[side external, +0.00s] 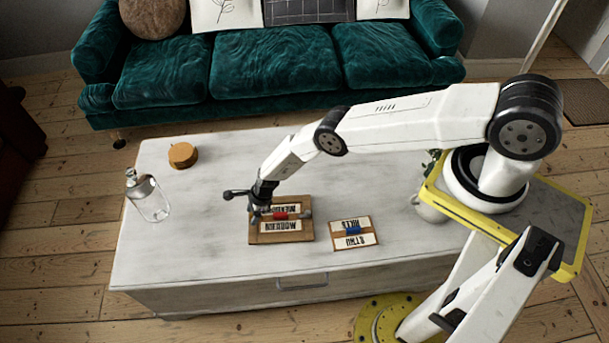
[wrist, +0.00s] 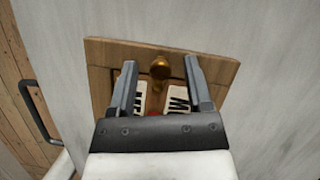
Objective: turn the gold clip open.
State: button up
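The gold clip (wrist: 160,67) is a small round-topped knob on a wooden board (wrist: 106,52), seen near the board's upper edge in the wrist view. My gripper (wrist: 161,62) is open, one finger on each side of the clip, with gaps between. I cannot tell if the fingertips reach the clip's height. In the side view my gripper (side external: 256,210) is low over the left part of the board (side external: 283,239) and hides the clip. Lettered white plates and a red piece (side external: 281,215) are on this board; the wrist view shows them partly, between the fingers.
A second lettered board (side external: 368,248) with a blue piece (side external: 352,230) lies to the right on the pale table (side external: 190,250). A glass bottle (side external: 150,202) and a round wooden lidded item (side external: 183,155) stand at the left. The table's front is clear.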

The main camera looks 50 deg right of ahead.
grip_shut()
jog(key=shift+n, duration=0.3)
jog(key=shift+n+g+y, duration=0.3)
jog(key=shift+n+g, duration=0.3)
jog(key=shift+n, duration=0.5)
jog(key=shift+o, duration=0.3)
grip_release()
jog(key=shift+d+r, duration=0.15)
jog(key=shift+r, duration=0.2)
